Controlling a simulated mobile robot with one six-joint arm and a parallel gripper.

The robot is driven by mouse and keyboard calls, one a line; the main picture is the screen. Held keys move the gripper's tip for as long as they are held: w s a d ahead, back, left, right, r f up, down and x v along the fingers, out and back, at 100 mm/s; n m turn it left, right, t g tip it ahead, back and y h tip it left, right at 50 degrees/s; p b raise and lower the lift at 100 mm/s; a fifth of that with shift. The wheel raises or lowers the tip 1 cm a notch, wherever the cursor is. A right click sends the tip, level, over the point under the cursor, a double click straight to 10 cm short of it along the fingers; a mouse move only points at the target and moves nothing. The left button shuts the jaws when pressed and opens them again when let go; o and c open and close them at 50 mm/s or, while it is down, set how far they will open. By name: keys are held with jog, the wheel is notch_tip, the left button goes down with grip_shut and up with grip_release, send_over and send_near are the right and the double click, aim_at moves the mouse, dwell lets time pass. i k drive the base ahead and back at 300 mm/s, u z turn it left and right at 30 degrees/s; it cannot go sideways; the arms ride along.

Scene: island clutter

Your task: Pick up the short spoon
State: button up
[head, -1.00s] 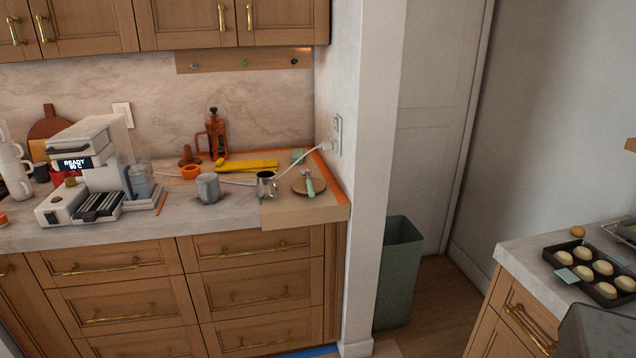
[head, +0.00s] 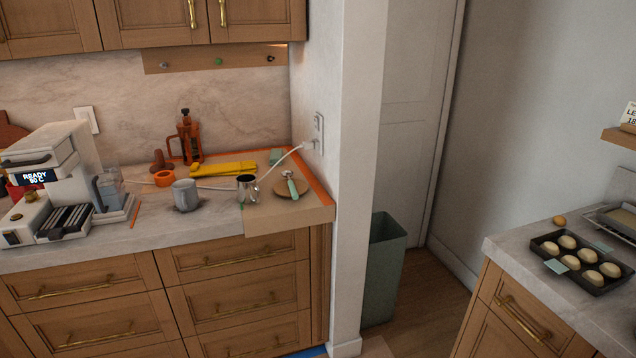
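I cannot clearly make out a short spoon. A small utensil with a pale green handle and a silvery head (head: 292,188) lies on a round wooden board (head: 280,190) at the right end of the back counter. It may be a spoon, but it is too small to tell. A yellow item with a rounded end (head: 225,169) lies behind, near the wall. My gripper is not in view.
Near the board stand a metal pitcher (head: 247,190), a grey cup (head: 186,196) and an orange press (head: 190,140). A white cable crosses the counter to a wall outlet. A coffee machine (head: 58,170) stands left. A bin (head: 384,270) and a right counter (head: 530,262) flank the floor gap.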

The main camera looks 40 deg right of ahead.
aim_at(285, 174)
jog(key=u, duration=1.55)
jog(key=k, duration=0.1)
jog(key=z, duration=2.7)
jog(key=k, duration=0.9)
jog(key=u, duration=0.2)
jog(key=i, duration=0.7)
jog(key=z, duration=0.05)
